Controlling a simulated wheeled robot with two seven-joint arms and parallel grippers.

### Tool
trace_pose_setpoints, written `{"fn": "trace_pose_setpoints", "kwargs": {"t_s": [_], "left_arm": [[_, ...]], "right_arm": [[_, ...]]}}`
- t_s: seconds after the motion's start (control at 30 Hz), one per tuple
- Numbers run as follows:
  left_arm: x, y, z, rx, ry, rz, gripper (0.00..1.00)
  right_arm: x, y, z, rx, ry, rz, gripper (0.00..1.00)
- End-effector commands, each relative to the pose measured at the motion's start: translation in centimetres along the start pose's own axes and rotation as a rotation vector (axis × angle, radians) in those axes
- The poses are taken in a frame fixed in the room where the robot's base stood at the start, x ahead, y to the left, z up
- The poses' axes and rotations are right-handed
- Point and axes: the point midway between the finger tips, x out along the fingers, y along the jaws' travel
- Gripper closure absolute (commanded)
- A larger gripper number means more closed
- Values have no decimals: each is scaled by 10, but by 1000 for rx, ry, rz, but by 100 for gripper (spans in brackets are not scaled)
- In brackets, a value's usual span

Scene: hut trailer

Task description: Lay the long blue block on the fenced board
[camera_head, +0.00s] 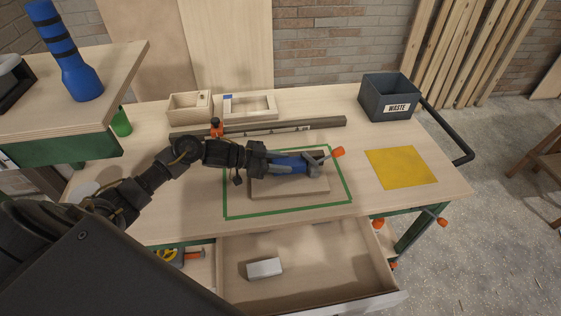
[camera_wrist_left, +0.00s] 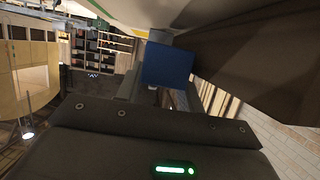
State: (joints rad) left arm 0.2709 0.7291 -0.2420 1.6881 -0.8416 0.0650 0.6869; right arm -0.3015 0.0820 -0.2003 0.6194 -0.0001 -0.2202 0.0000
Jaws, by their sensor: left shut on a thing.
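The long blue block (camera_head: 288,163) is held in my left gripper (camera_head: 314,163), which is shut on it. In the head view the block is over the fenced board (camera_head: 290,189), a wooden board lying inside a green taped outline on the bench. I cannot tell whether the block touches the board. My gripper hides part of the block and the back of the board. The left wrist view shows the block's blue end (camera_wrist_left: 167,66) close to the camera. My right gripper is not in view.
A dark waste bin (camera_head: 389,97) stands at the back right, with a yellow mat (camera_head: 401,168) in front. A long dark bar (camera_head: 258,128) and two wooden trays (camera_head: 250,106) lie behind the board. The open drawer (camera_head: 300,262) holds a grey block (camera_head: 264,268).

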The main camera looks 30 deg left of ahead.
Motion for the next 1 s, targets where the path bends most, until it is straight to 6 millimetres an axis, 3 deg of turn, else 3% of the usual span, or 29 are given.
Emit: {"fn": "trace_pose_setpoints", "kwargs": {"t_s": [0.37,0.4,0.53,1.0], "left_arm": [[4,3,16,-11,-15,4,89],[4,3,17,-13,-17,5,58],[4,4,19,-15,-21,6,41],[4,3,18,-16,-22,5,41]], "right_arm": [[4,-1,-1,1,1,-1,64],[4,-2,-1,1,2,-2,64],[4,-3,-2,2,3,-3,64],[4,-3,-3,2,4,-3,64]]}}
